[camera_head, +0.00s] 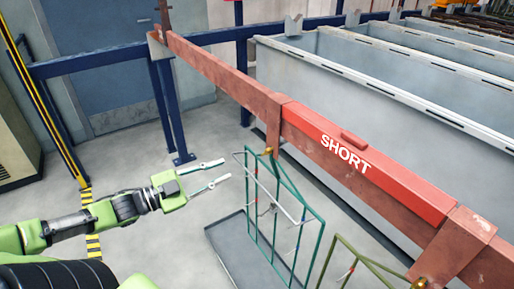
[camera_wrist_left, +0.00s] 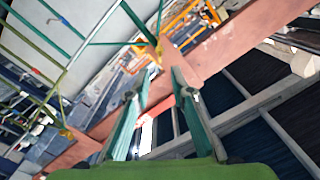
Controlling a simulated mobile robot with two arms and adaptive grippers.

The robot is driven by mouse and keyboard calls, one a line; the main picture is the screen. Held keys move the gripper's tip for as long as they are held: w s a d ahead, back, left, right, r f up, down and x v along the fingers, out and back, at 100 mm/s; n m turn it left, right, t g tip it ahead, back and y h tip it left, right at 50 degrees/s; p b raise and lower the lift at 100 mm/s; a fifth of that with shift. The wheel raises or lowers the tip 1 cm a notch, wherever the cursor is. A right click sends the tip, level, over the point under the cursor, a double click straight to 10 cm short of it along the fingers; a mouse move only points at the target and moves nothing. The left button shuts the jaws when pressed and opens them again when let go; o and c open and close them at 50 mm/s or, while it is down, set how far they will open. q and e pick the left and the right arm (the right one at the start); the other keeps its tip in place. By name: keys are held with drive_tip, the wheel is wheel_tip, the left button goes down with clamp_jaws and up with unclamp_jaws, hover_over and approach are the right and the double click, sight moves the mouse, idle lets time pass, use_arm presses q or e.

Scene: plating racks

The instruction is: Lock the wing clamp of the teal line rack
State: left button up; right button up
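The teal line rack (camera_head: 247,185) is an open wire frame hanging below the copper-red bar. A small brass wing clamp (camera_head: 268,151) sits at its top, under the bracket on the bar. In the left wrist view the brass clamp (camera_wrist_left: 150,46) is beyond the fingertips, with teal rods running up from it; its wing position is too small to tell. My left gripper (camera_head: 226,170) is open and empty, just left of the teal rack and slightly below clamp height. Its fingers also show apart in the left wrist view (camera_wrist_left: 160,72). My right gripper is not in view.
The red bar (camera_head: 345,160), marked SHORT, crosses diagonally above the rack. An olive rack (camera_head: 343,240) with its own brass clamp (camera_head: 419,283) hangs to the right. Grey tanks (camera_head: 330,95) stand behind. A dark tray (camera_head: 222,240) lies below; open floor is to the left.

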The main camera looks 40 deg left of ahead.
use_arm(q)
drive_tip(key=b, duration=0.3)
approach(264, 153)
drive_tip(key=x, duration=0.3)
drive_tip(key=shift+x, duration=2.9)
clamp_jaws()
